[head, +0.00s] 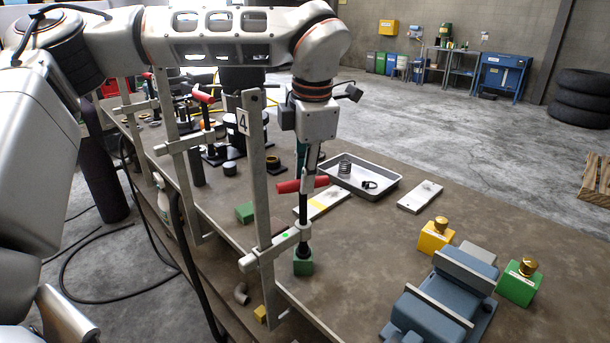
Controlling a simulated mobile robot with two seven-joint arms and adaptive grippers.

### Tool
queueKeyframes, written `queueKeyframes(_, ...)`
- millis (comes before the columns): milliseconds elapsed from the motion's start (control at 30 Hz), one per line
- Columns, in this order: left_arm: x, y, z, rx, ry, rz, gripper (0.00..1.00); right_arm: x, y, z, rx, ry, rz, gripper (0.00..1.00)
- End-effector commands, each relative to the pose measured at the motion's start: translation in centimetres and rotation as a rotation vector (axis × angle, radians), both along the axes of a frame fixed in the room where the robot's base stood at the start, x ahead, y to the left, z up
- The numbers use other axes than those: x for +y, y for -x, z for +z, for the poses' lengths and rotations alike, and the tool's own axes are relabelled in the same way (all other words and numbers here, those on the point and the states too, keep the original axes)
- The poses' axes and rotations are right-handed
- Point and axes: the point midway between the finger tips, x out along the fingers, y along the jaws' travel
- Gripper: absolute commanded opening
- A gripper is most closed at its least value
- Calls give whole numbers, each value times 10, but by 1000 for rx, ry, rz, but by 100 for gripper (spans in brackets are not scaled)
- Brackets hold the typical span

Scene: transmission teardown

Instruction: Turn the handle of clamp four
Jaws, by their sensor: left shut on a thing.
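Clamp four (262,200) stands at the near table edge, with a tall grey bar and a tag marked 4. Its sliding arm (275,250) reaches right to a dark upright screw, whose foot is at a green block (303,266). The red handle (289,187) crosses the top of the screw. My left gripper (308,177) points down from above and is shut on the red handle; its fingertips are small and partly hidden. My right gripper is out of view.
More clamps with red handles (203,97) line the table edge at left. A grey tray (385,187) with a spring lies behind the handle. A blue-grey vise (440,295) and yellow (436,238) and green (519,285) blocks with brass knobs stand right.

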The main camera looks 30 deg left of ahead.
Motion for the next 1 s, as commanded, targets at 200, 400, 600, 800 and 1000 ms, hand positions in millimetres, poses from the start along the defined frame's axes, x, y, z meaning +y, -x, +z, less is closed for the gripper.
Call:
queueKeyframes(200, 0, 0, 1, -2, 0, 1, 23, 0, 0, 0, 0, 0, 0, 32)
queueKeyframes(400, 0, 0, 0, -1, 1, 2, 32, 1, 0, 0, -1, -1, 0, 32)
queueKeyframes(600, 0, 0, 2, -1, 1, 2, 32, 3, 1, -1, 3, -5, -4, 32)
queueKeyframes(800, -3, 2, 23, -5, 2, 3, 32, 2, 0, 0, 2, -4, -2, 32)
queueKeyframes(1000, -9, 8, 63, -6, 0, 3, 32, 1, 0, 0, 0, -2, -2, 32)
